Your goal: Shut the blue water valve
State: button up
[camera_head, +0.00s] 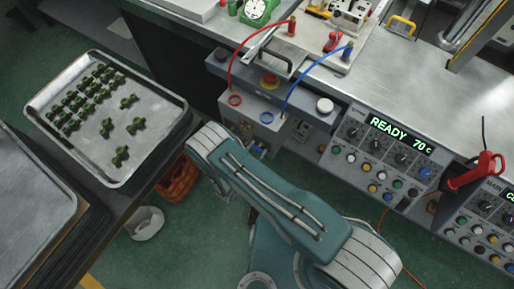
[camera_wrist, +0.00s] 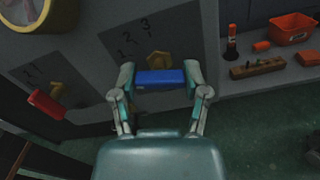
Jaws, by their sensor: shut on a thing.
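In the wrist view, the blue water valve handle (camera_wrist: 160,78) lies level across the picture, just below a brass hexagonal fitting (camera_wrist: 159,59) on the grey panel. My gripper (camera_wrist: 160,80) has one finger at each end of the blue handle and is shut on it. Dial numbers are marked on the panel above the fitting. In the head view my arm reaches down past the bench front; the gripper and the valve are hidden there.
A red valve handle (camera_wrist: 46,104) sits left of the blue one, with a round brass-rimmed gauge (camera_wrist: 30,10) above. A shelf at right holds an orange bin (camera_wrist: 292,28) and a wooden block (camera_wrist: 257,67). In the head view a metal tray (camera_head: 71,151) of green parts stands left.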

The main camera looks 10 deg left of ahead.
jog(key=shift+w+n, duration=0.1)
jog(key=shift+n, duration=1.4)
jog(key=shift+a, duration=0.1)
jog(key=o, duration=1.2)
jog(key=shift+c, duration=0.2)
jog(key=v, duration=1.2)
